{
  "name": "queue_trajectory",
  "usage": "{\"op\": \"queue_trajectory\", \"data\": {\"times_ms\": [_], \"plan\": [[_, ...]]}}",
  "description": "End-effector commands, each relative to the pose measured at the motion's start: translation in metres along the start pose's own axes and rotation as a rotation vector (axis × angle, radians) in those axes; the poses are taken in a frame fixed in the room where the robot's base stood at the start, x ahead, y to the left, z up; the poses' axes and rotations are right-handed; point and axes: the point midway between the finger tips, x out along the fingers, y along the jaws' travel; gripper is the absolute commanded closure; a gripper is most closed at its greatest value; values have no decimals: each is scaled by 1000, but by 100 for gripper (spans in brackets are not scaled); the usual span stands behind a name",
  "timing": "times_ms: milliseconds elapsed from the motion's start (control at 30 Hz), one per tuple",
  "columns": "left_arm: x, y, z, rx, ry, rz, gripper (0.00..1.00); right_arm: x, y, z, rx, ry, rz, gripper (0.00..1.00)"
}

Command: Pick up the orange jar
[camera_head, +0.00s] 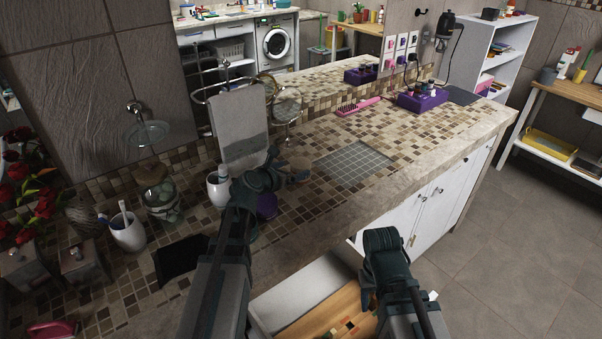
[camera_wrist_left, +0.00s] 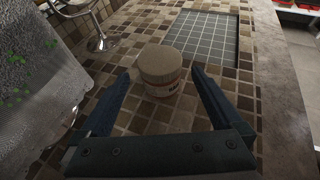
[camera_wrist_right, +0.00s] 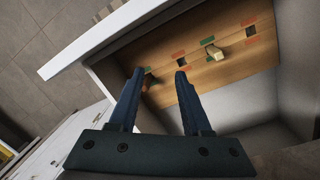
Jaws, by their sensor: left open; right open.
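A small round jar with a tan lid (camera_wrist_left: 160,62) and a pale body with a dark red and blue label stands upright on the tiled counter. I see no clearly orange jar. In the head view the jar (camera_head: 299,163) is partly hidden by my left gripper (camera_head: 284,177). In the left wrist view my left gripper (camera_wrist_left: 164,76) is open, with its fingers on either side of the jar's near part and gaps showing. My right gripper (camera_head: 381,242) is open and empty over an open drawer; it also shows in the right wrist view (camera_wrist_right: 159,74).
A grey tile mat (camera_head: 354,164) lies beyond the jar. A grey towel (camera_head: 240,125) hangs on a stand left of it. A purple round item (camera_head: 267,207), a toothbrush cup (camera_head: 128,234) and a white cup (camera_head: 218,188) stand nearby. The open drawer holds a wooden board (camera_wrist_right: 215,75).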

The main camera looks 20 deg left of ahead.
Motion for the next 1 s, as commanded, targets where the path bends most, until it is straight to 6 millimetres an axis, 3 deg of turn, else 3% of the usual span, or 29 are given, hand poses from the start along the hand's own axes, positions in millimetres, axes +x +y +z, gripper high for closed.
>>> {"op": "queue_trajectory", "data": {"times_ms": [33,200,533,833,1000], "plan": [[16,1,-2,2,0,-1,0,8,-1,0,0,0,0,52],[46,1,-2,2,0,-1,0,19,-2,-1,0,0,0,52],[56,0,0,0,0,0,0,22,-2,-1,0,0,0,52],[98,1,0,1,0,-1,0,37,-4,-2,0,0,0,52],[103,0,1,1,0,0,0,38,-4,-2,-1,0,0,52]]}}
